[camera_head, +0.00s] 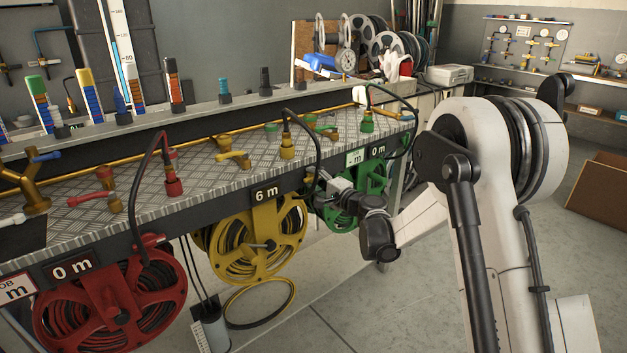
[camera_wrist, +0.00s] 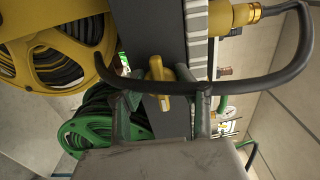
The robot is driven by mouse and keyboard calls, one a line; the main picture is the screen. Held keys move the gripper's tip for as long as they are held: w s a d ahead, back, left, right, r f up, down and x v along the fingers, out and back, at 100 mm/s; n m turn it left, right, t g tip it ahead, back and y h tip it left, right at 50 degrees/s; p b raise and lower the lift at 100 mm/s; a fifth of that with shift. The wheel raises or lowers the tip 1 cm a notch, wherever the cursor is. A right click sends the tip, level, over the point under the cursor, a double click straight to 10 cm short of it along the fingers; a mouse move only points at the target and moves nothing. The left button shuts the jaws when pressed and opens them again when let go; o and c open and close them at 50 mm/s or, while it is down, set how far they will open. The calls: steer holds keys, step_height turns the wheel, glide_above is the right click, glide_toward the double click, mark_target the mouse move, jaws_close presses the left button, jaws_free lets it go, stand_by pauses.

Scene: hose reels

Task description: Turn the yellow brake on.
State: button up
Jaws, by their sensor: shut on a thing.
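The yellow brake (camera_wrist: 156,82) is a small yellow lever on the dark front face of the bench, seen in the wrist view. My gripper (camera_wrist: 160,100) has its fingers on either side of it and is shut on it. The yellow reel (camera_head: 257,240) hangs below the bench under a "6 m" sign (camera_head: 265,194); its rim also shows in the wrist view (camera_wrist: 50,22). In the head view my gripper (camera_head: 322,183) is at the bench's front edge, right of the yellow reel, and hides the brake.
The green reel (camera_head: 352,205) is close beside my gripper, under a "0 m" sign. The red reel (camera_head: 112,312) is at far left. A black hose (camera_head: 308,128) from the yellow fitting loops close by my gripper. Valves line the bench top.

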steer(key=o, duration=1.1)
steer(key=shift+o, duration=0.2)
steer(key=v, duration=1.2)
